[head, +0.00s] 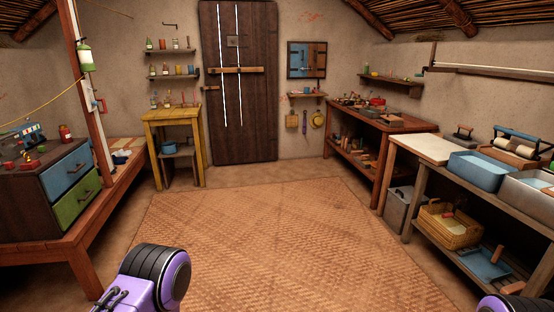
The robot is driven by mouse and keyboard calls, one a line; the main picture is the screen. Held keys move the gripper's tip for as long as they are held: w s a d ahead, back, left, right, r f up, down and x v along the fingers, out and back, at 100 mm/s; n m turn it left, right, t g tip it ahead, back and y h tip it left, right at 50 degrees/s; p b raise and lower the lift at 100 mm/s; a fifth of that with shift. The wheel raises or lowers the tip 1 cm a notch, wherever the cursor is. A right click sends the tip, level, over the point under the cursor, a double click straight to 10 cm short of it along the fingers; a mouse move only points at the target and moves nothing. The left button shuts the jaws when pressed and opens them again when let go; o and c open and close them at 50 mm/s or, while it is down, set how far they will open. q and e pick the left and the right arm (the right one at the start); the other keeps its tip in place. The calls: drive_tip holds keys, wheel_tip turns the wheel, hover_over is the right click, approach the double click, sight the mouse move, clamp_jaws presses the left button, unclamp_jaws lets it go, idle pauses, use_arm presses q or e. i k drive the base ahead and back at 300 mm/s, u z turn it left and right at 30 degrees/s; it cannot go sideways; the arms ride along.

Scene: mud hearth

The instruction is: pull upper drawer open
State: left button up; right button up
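A dark wooden chest stands on a low reddish platform at the left of the head view. Its upper drawer (67,171) has a blue front with a dark handle and looks shut. Below it, the lower drawer (76,203) has a green front with a similar handle and also looks shut. A purple and black part of my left arm shows at the bottom, well to the right of the chest and apart from it. A small part of my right arm shows at the bottom right corner. Neither gripper is in view.
The platform's edge (40,253) and a reddish post (77,75) stand near the chest. A woven mat (270,235) covers the open floor. A yellow table (172,114) stands at the back left, and workbenches with trays line the right wall.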

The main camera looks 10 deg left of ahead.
sight(60, 175)
drive_tip(key=u, duration=0.35)
drive_tip(key=i, duration=2.6)
drive_tip(key=u, duration=1.35)
drive_tip(key=i, duration=2)
drive_tip(key=u, duration=0.6)
